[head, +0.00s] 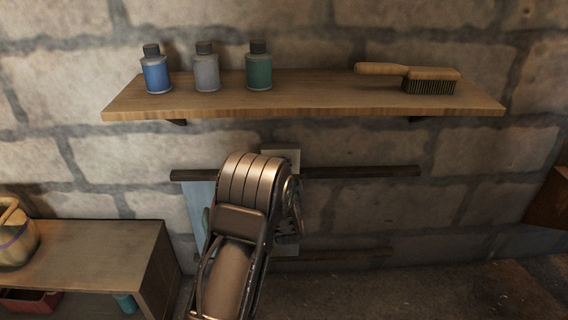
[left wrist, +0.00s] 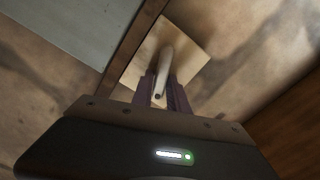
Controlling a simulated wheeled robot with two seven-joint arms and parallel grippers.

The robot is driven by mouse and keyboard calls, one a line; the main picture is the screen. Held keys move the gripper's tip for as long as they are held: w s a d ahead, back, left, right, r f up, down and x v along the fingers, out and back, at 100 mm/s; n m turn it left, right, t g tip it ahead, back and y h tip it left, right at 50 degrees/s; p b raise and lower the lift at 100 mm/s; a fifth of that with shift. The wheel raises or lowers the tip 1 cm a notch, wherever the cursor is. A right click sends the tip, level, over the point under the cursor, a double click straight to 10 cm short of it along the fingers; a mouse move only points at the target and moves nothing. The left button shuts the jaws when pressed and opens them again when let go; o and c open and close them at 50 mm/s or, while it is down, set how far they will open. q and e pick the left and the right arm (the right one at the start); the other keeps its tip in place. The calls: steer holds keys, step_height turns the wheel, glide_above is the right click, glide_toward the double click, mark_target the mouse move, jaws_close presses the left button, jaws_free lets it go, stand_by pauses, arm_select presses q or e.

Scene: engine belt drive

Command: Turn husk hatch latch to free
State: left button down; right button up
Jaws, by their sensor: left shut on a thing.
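The latch (left wrist: 166,62) is a pale rounded lever on a square tan plate (left wrist: 196,42), seen in the left wrist view. Its lower end lies between the dark fingers of my left gripper (left wrist: 162,92), which is shut on it. In that view the lever points down, slightly to the left. In the head view my left arm covers the latch and most of the gripper; a pale plate (head: 291,155) shows just above the wrist. My right gripper is in neither view.
A dark wooden rail (head: 370,172) runs along the stone wall beside the plate. Above, a shelf (head: 310,100) holds three bottles (head: 205,68) and a brush (head: 430,80). A bench (head: 80,245) with a basket (head: 14,238) stands at left. A pale blue panel (head: 197,200) is partly hidden.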

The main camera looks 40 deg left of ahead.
arm_select(q)
steer(key=m, duration=0.1)
steer(key=m+p, duration=0.1)
steer(key=m, duration=0.1)
steer(key=m+p, duration=0.1)
steer(key=shift+f+m, duration=0.25)
steer(key=shift+m, duration=0.05)
stand_by(0.4)
steer(key=c, duration=1.4)
jaws_free()
steer(key=p+v, duration=0.1)
steer(key=v, duration=0.6)
steer(key=shift+s+d, duration=0.25)
steer(key=shift+s, duration=0.05)
